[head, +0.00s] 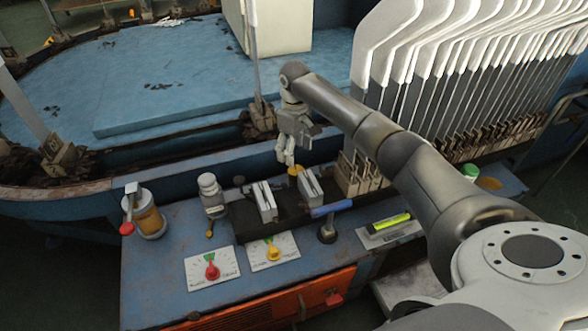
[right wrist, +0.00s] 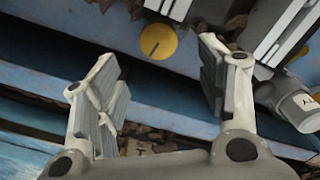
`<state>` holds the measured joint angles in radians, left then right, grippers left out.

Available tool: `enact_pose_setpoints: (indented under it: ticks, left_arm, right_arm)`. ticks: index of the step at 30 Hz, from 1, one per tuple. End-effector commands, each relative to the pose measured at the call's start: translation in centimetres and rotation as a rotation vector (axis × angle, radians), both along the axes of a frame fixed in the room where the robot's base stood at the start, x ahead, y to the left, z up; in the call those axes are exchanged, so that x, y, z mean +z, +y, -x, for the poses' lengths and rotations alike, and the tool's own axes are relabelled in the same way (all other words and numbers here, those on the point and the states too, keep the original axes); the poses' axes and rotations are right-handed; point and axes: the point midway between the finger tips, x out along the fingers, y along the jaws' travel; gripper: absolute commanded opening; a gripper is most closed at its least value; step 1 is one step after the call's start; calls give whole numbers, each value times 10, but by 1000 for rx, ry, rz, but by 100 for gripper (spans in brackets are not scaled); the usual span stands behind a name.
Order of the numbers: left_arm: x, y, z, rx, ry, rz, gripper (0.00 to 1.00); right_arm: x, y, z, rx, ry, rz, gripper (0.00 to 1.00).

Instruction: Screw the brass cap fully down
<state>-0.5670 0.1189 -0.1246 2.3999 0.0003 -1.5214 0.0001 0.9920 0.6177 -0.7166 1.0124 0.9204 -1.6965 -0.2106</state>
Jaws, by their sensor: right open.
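The brass cap (head: 295,169) is a small yellow disc at the back edge of the blue bench, between two upright pale metal blocks. In the right wrist view the cap (right wrist: 158,41) shows its round face with a dark slot line across it. My right gripper (head: 287,158) points down just above and behind the cap. In the right wrist view its fingers (right wrist: 158,62) are wide apart with nothing between them, and the cap lies just beyond their tips. What is under the cap is hidden. My left gripper is not in view.
The metal blocks (head: 264,202) stand close by the cap. A white-lidded bottle (head: 211,194) and an amber jar (head: 147,215) stand to the left. Red (head: 212,269) and yellow (head: 272,253) knobs are in front. White boarding forms (head: 450,45) fill the back right.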

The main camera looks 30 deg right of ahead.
Motion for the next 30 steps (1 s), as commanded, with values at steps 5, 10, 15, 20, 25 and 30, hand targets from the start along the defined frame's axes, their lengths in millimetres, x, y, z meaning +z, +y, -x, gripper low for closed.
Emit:
enact_pose_setpoints:
  ticks: [5,10,15,20,25,30]
  left_arm:
    - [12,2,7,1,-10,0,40]
    - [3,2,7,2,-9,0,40]
    - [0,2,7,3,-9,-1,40]
    - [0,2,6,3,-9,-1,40]
    - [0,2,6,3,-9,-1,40]
    - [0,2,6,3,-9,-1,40]
  right_arm:
    - [-39,0,0,-1,2,1,64]
    - [-65,0,0,-1,-1,1,64]
    - [-78,-1,0,-1,-3,2,64]
    - [-80,0,0,-1,-3,2,64]
    - [-80,0,-1,-1,-3,2,63]
    - [-79,0,-1,-1,-3,2,41]
